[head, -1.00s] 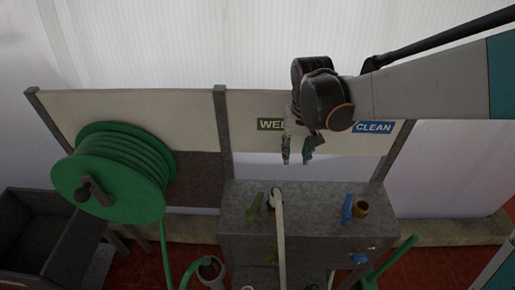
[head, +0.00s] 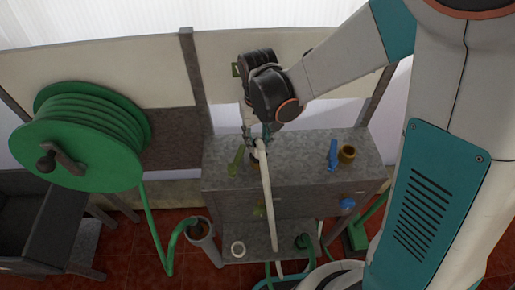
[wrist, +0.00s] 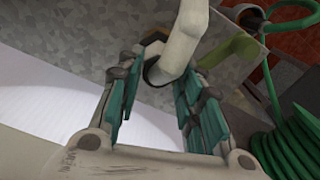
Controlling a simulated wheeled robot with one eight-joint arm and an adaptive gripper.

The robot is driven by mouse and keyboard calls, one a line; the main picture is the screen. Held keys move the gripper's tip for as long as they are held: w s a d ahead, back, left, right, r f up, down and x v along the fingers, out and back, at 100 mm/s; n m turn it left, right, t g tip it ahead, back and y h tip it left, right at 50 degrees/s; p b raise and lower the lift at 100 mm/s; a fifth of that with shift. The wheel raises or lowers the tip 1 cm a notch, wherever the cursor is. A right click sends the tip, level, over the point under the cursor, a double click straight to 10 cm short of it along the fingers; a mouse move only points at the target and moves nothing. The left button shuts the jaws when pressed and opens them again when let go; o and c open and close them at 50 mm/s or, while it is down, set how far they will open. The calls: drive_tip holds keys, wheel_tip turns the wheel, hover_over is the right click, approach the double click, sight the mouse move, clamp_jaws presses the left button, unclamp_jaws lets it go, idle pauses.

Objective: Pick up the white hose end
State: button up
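The white hose (head: 268,205) rises along the front of a grey metal box and bends over its top edge. Its end (wrist: 172,62) bends down at a dark ring or opening (wrist: 153,72) in the box top; I cannot tell whether it sits inside it. My gripper (head: 257,134) is just above the hose end, pointing down. In the wrist view, my gripper (wrist: 155,78) is open, its teal-padded fingers on either side of the hose end with gaps visible. The hose's very tip is hidden.
Green lever (head: 236,161) stands left of the hose; blue lever (head: 333,153) and brass fitting (head: 346,153) stand right on the box (head: 300,165). A green hose reel (head: 75,145) and dark trough (head: 30,215) are at left.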

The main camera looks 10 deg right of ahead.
sight(258, 148)
wheel_tip(258, 148, down, 5)
drive_tip(key=shift+d+f+b, duration=0.1)
drive_tip(key=shift+f+b, duration=0.05)
drive_tip(key=shift+b, duration=0.8)
drive_tip(key=c, duration=0.7)
